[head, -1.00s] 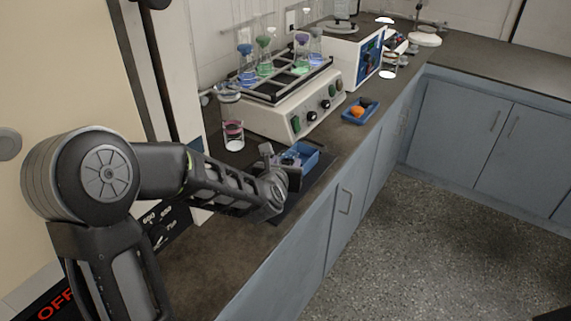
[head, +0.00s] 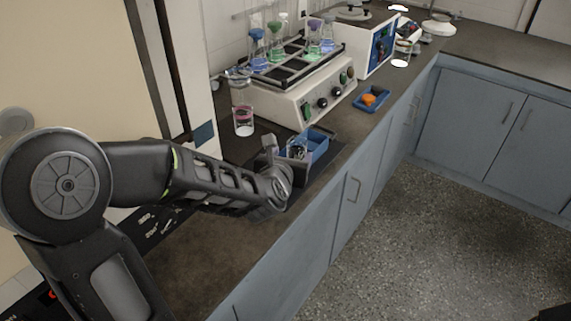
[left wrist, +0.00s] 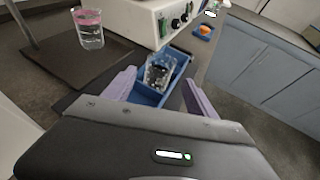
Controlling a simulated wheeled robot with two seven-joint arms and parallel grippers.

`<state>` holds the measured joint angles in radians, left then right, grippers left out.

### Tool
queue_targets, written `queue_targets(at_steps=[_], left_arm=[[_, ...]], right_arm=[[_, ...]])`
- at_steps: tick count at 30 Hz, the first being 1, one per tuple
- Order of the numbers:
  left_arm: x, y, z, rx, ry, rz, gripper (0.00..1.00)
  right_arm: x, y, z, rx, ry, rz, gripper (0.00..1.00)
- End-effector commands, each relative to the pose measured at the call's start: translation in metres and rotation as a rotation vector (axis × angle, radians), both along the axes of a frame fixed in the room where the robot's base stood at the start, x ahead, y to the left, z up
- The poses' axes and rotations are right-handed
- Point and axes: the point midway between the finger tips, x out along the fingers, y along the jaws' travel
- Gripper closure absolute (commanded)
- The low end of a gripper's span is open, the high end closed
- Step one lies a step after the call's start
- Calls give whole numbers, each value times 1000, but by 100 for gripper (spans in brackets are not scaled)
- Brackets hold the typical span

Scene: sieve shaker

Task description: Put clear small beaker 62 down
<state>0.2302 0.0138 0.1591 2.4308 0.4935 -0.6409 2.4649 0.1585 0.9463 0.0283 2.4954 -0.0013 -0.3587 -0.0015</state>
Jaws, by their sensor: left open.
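A small clear beaker (head: 297,149) stands in the near part of a blue tray (head: 319,149) on the counter. In the left wrist view the beaker (left wrist: 159,73) looks slightly tilted inside the tray (left wrist: 146,97), between my spread fingers but ahead of them. My left gripper (head: 283,158) is open, at the near side of the tray. In the left wrist view its pale fingers (left wrist: 160,88) show a gap on both sides of the beaker. The beaker's base is partly hidden.
Another clear beaker with a pink band (head: 244,121) stands on a dark mat to the left. Behind is a shaker (head: 300,103) carrying several stoppered flasks. A smaller blue tray (head: 371,99) holds an orange thing. The counter's front edge lies close right of my gripper.

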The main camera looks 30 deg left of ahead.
Motion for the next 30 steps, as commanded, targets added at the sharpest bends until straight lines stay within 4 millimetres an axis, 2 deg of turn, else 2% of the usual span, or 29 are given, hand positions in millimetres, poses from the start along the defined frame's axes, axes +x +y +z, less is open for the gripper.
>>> queue_targets(at_steps=[3,5,6,12,30], left_arm=[[-25,-7,13,2,-6,0,34],[-36,-8,13,1,-5,2,34],[-39,-7,10,3,-4,8,34],[-53,-12,18,3,0,6,34],[-59,-15,24,0,1,0,34]], right_arm=[[0,0,0,0,0,0,100],[0,0,-5,0,-1,1,100],[0,0,-17,0,-1,1,100],[0,0,-37,-1,0,1,100],[0,0,-40,-1,-1,2,100]])
